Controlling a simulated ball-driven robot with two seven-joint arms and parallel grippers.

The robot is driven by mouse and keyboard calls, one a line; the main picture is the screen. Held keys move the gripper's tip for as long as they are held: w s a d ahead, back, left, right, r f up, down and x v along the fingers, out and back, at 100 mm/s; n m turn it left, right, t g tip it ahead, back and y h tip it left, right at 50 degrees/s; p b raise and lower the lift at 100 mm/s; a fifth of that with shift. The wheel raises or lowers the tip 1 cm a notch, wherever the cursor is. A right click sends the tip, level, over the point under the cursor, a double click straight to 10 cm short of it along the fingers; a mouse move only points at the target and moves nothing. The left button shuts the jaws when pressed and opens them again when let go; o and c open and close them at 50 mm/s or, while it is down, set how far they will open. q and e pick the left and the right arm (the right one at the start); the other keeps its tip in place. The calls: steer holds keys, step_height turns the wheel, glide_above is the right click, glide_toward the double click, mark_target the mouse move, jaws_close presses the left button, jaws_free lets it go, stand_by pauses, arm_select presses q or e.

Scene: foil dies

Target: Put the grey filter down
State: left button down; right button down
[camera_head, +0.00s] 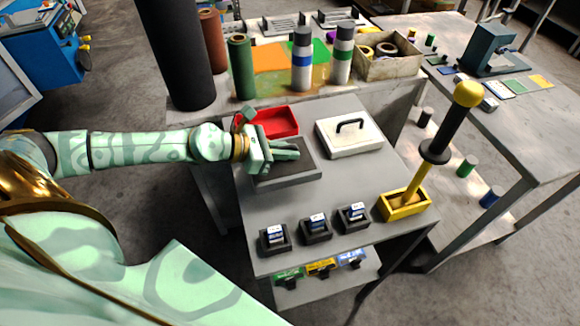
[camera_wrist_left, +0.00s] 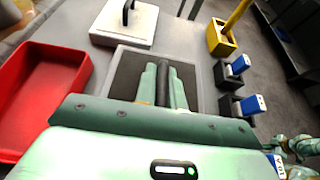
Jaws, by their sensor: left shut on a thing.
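The grey filter (camera_head: 297,175) is a flat grey square frame with a dark middle and a dark bar-like grip. It is at the left of the grey table, and I cannot tell if it rests fully on the top. My left gripper (camera_head: 292,151) is over it, shut on the dark bar. In the left wrist view the fingers (camera_wrist_left: 164,90) lie either side of that bar, and the frame (camera_wrist_left: 124,75) shows around them. The fingers hide part of the filter.
A red tray (camera_head: 283,122) stands just behind the filter. A white lid (camera_head: 350,137) with a black handle is to its right. Three dark holders with blue-white blocks (camera_head: 317,222) line the front edge. A yellow box (camera_head: 404,207) holds a tall ball-topped lever. Bare table lies in front of the filter.

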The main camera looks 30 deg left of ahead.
arm_select(q)
steer(key=shift+w+a+f, duration=0.15)
steer(key=shift+w+f, duration=0.15)
steer(key=shift+f, duration=0.05)
steer(key=f+b, duration=0.1)
steer(key=f, duration=0.1)
steer(key=f+b, duration=0.1)
steer(key=shift+w+a+f+b, duration=0.15)
steer(key=shift+w+f+b, duration=0.1)
steer(key=shift+w+b, duration=0.05)
steer(key=shift+r, duration=0.1)
steer(key=shift+s, duration=0.1)
steer(key=c, duration=1.9)
jaws_free()
steer(key=shift+f, duration=0.25)
steer(key=o, duration=0.4)
steer(key=shift+r, duration=0.1)
